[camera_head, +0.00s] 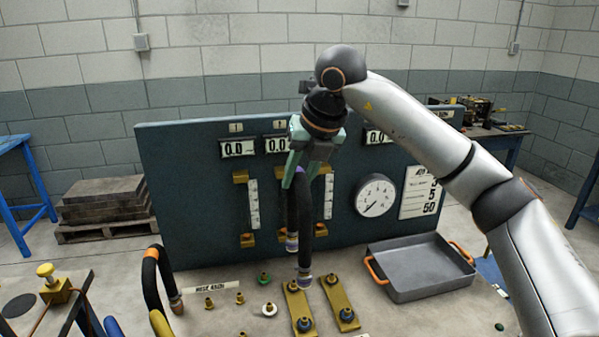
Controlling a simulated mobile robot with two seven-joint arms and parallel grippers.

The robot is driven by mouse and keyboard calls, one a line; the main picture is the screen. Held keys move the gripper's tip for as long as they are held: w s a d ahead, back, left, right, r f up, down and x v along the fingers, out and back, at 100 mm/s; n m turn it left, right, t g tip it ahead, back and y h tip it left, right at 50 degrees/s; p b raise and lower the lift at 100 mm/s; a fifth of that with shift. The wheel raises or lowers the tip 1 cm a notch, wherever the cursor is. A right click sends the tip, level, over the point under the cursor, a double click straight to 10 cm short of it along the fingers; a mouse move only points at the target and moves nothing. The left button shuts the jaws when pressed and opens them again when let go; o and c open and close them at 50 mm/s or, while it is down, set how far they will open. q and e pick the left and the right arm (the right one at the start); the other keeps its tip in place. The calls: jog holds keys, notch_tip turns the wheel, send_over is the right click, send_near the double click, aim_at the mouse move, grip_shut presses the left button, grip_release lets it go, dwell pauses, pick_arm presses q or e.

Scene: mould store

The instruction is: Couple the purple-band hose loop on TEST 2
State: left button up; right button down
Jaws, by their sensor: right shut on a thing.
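My right gripper (297,178) reaches in from the right and is shut on the upper bend of a black hose loop (305,225). A little purple shows on the hose at the jaws. The loop's two legs hang down. One metal-collared end (291,244) is in front of the panel. The other end (304,280) is low beside the rear fitting of the left brass plate (299,308); I cannot tell whether they touch. A second brass plate (338,298) with fittings lies to the right. No TEST 2 label is readable. My left gripper is out of view.
The dark panel (190,200) with displays, sight gauges and a dial (375,195) stands behind. An orange-banded hose (151,275) is at left. Several loose fittings lie by the hose ends label (210,283). A grey tray (420,275) with orange handles is at right.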

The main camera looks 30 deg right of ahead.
notch_tip(320, 180, down, 10)
jog(key=b, duration=0.6)
jog(key=shift+r+b, duration=0.15)
jog(key=shift+b, duration=0.25)
dwell(0.6)
dwell(0.5)
jog(key=shift+f+b, duration=0.6)
jog(key=shift+f, duration=0.3)
dwell(0.4)
jog(key=shift+f+b, duration=0.35)
jog(key=shift+f, duration=0.2)
dwell(0.6)
jog(key=shift+d, duration=0.1)
jog(key=c, duration=0.5)
grip_release()
jog(key=shift+s+f, duration=0.1)
